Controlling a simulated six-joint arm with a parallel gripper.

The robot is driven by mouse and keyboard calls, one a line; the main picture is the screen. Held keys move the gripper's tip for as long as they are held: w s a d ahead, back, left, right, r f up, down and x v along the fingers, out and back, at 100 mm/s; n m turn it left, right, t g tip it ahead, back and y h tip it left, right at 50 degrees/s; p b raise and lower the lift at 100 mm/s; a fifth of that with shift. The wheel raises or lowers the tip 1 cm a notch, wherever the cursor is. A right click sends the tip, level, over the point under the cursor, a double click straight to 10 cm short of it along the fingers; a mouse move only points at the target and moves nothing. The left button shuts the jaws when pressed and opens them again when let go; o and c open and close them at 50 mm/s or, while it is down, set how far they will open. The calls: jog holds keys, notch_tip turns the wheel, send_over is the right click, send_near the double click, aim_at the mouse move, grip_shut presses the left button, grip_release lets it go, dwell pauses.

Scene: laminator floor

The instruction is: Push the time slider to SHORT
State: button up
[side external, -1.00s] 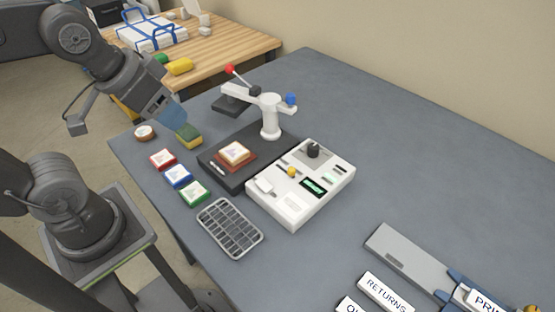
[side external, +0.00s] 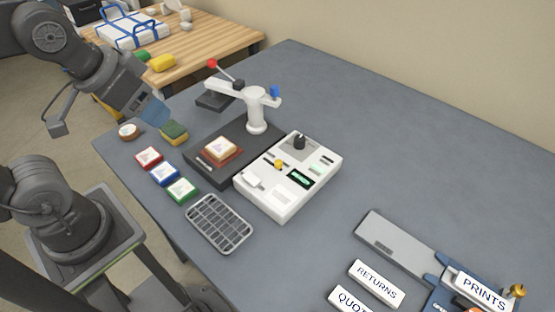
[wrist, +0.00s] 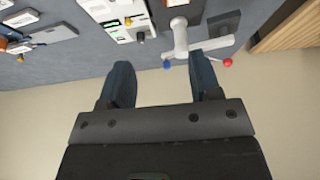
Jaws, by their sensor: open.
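The white control box (side external: 290,178) stands on the grey table, right of the dark press base. On its top are a yellow knob (side external: 279,164), a black knob (side external: 299,142), a white block (side external: 252,180) and a green-lit display (side external: 300,179). The labels are too small to read, so I cannot tell which part is the time slider or its setting. My gripper (side external: 152,108) is raised at the table's left end, well apart from the box. In the wrist view my gripper (wrist: 160,60) is open and empty, with the box (wrist: 118,22) at the top edge.
Red, blue and green tiles, a sponge (side external: 174,132) and a wire rack (side external: 219,223) lie along the near edge. The table's far right is clear.

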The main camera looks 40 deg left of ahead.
jog(key=shift+c, duration=0.8)
jog(key=shift+w+r, duration=0.25)
jog(key=shift+c, duration=0.5)
jog(key=w+d+r+m+g, duration=0.1)
jog(key=w+d+r+g, duration=0.15)
jog(key=w, duration=0.55)
jog(key=m+g, duration=0.3)
jog(key=g, duration=0.2)
send_over(279, 161)
jog(key=w+a, duration=0.1)
jog(key=w, duration=0.1)
notch_tip(279, 161, down, 5)
jog(key=w+d+f+g+y, duration=0.2)
jog(key=w+d+f, duration=0.1)
jog(key=f, duration=0.3)
jog(key=x, duration=1.3)
jog(key=shift+s+d+f, duration=0.15)
jog(key=shift+d+f, duration=0.05)
jog(key=shift+f, duration=0.05)
grip_shut()
